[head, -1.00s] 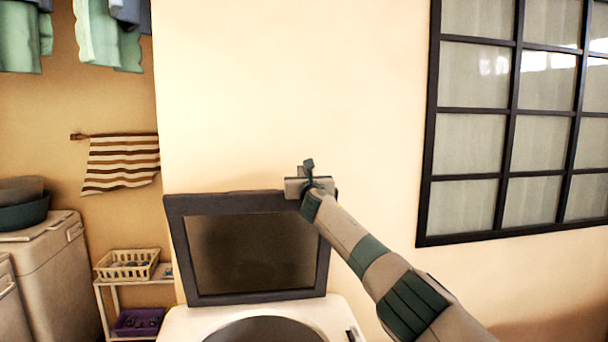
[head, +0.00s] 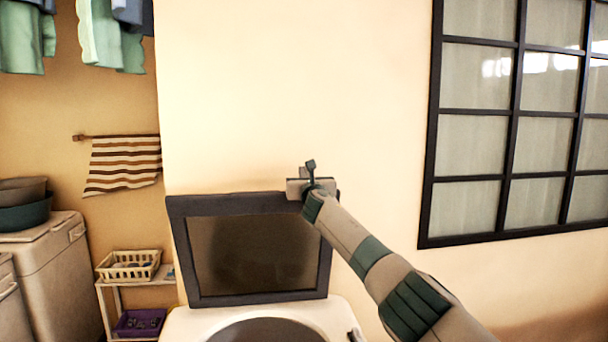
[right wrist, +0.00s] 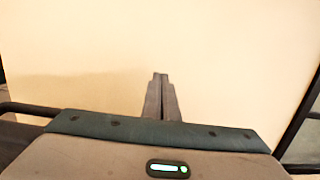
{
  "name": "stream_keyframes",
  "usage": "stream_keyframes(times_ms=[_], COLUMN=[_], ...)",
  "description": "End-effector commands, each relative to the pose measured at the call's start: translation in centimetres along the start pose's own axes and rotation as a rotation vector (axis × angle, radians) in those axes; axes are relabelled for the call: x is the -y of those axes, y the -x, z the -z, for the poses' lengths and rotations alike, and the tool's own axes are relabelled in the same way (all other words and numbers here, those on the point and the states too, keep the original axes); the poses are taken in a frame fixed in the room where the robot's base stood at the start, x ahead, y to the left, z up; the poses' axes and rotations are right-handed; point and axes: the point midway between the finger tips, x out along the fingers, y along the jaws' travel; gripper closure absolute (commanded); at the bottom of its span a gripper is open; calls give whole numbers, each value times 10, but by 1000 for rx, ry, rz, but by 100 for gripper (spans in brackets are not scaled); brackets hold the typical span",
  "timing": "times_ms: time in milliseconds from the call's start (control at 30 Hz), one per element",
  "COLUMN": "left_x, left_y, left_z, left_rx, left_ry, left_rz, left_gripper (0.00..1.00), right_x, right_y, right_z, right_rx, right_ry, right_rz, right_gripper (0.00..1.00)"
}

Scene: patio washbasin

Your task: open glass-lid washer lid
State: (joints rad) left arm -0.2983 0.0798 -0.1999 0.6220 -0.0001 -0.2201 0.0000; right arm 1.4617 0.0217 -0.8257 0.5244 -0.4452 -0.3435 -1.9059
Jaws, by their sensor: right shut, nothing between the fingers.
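The washer (head: 195,324) stands at the bottom centre of the head view, with its round opening (head: 268,332) partly cut off by the frame. Its glass lid (head: 255,254), dark-framed, stands raised and nearly upright at the back, in front of the wall. My right gripper (head: 311,166) is at the lid's top right corner, shut and empty. In the right wrist view its closed fingers (right wrist: 160,95) point at the bare wall, and a dark edge, probably the lid frame, shows at the left. I cannot tell whether the gripper touches the lid. My left gripper is not in view.
A wide cream wall (head: 290,90) rises behind the washer. A black-framed window (head: 520,115) is at the right. At the left are another pale machine (head: 50,270) with basins (head: 25,214), a small shelf with a basket (head: 128,265), and a striped towel (head: 122,165).

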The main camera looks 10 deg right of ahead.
Motion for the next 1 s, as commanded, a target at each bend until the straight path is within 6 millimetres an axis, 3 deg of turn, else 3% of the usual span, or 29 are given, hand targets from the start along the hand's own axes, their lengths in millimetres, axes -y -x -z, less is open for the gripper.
stream_keyframes(times_ms=[533,1000], left_x=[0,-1], left_y=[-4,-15], left_z=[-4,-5], left_rx=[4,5], left_ry=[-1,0], left_rz=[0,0], left_gripper=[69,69], right_x=[2,0], right_y=[7,38], right_z=[-1,1], right_rx=[6,3], right_ry=[-1,-1], right_rz=[3,-1], right_gripper=[100,100])
